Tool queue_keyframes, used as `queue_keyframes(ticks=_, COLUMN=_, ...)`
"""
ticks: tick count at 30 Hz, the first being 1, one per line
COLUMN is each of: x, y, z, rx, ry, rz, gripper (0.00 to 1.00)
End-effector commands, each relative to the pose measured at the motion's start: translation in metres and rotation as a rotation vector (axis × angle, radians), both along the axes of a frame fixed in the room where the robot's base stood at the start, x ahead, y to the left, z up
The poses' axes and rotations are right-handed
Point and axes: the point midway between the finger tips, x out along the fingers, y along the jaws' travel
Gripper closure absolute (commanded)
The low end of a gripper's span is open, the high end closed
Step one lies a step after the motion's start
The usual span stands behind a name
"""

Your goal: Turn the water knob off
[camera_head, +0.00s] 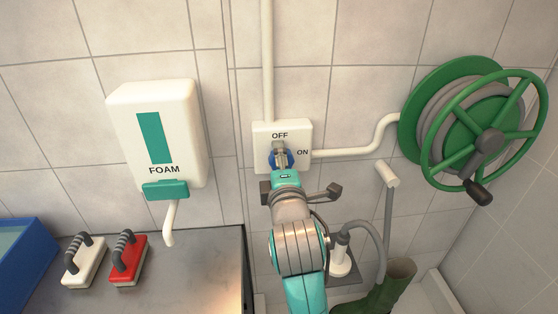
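The water knob (281,158) is blue with a grey part, on a white wall plate (263,136) marked OFF at the top and ON at the right. The grey part shows above the blue, toward OFF; my arm hides the lower part, so the exact setting is hard to tell. My gripper (301,189) is in front of and just below the plate in the picture. Its dark fingers are spread left and right, open, with nothing seen between them. I cannot tell whether it touches the knob.
A white foam dispenser (184,122) hangs at left above a steel counter (188,282) with a white brush (83,267), a red brush (127,265) and a blue bin (22,270). A green hose reel (487,142) is at right. Green boots (386,294) stand below.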

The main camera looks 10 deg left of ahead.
Motion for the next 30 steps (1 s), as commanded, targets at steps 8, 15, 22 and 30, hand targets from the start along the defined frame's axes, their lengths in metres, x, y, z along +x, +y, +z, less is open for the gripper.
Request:
queue_keyframes(ticks=8, x=0.0, y=0.0, z=0.0, rx=0.0, ry=0.001, rz=0.0, gripper=0.21)
queue_keyframes(ticks=15, x=-0.005, y=-0.001, z=-0.001, rx=0.0, ry=0.001, rz=0.0, gripper=0.21)
queue_keyframes(ticks=22, x=-0.038, y=-0.011, z=-0.001, rx=0.0, ry=0.001, rz=0.001, gripper=0.21)
queue_keyframes(ticks=30, x=-0.088, y=-0.025, z=-0.001, rx=-0.001, ry=0.002, rz=0.002, gripper=0.21)
